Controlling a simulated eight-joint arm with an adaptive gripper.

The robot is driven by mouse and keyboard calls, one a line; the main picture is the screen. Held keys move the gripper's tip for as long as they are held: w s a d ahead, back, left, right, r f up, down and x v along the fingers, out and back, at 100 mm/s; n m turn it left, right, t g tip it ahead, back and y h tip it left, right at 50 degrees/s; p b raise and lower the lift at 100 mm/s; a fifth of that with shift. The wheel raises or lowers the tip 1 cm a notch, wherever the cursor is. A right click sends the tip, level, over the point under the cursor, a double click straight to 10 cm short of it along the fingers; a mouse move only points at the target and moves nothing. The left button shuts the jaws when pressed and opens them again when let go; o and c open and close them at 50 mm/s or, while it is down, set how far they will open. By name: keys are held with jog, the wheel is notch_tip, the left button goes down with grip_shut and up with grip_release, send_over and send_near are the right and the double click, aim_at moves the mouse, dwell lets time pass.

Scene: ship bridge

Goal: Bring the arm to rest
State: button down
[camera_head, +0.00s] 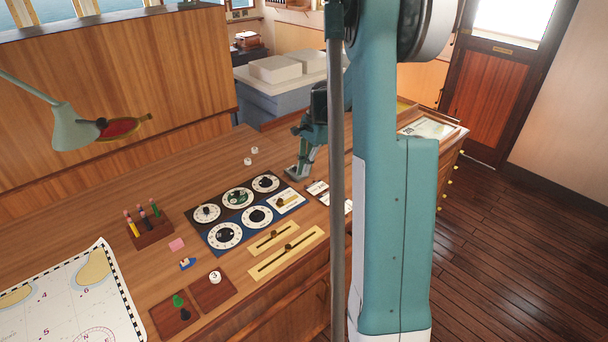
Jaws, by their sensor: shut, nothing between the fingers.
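My gripper (294,174) is at the far right end of the dial panel on the wooden desk (108,220). It points down and is shut, with nothing seen between its fingers. Its tips are close to the panel's upper right corner; whether they touch the desk is hard to tell. My teal arm stands upright in the right middle of the view and hides part of the desk behind it.
A dial panel (229,215), two slider strips (287,255), a pencil block (152,234), small square trays (210,291) and a chart (75,305) lie on the desk. A lamp (70,128) overhangs the left. Two small white pieces (248,161) lie behind the panel.

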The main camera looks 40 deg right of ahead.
jog(key=shift+a+r, duration=0.1)
dwell(0.6)
jog(key=s+a+r+n+t+h+b, duration=0.1)
jog(key=s+a+r+n, duration=0.2)
jog(key=a, duration=0.5)
jog(key=s+a+r+n+h+b, duration=0.1)
jog(key=s+a+r+n, duration=0.2)
jog(key=a, duration=0.5)
jog(key=s+a+r+n+t+b, duration=0.1)
jog(key=a+r+n+b, duration=0.15)
jog(key=a+r, duration=0.4)
jog(key=s+a+f+n+t+b, duration=0.1)
jog(key=s+a+f+n+t, duration=0.1)
jog(key=s+a+n, duration=0.4)
jog(key=s+a+f+n+t+b, duration=0.2)
jog(key=s+a+n, duration=0.3)
jog(key=s+a, duration=0.7)
jog(key=shift+a+f+n+t+h, duration=0.3)
jog(key=shift+a+f+n+h, duration=0.1)
jog(key=shift+a+f, duration=0.4)
jog(key=c, duration=3.2)
grip_release()
jog(key=shift+d+f, duration=0.1)
jog(key=shift+c, duration=0.2)
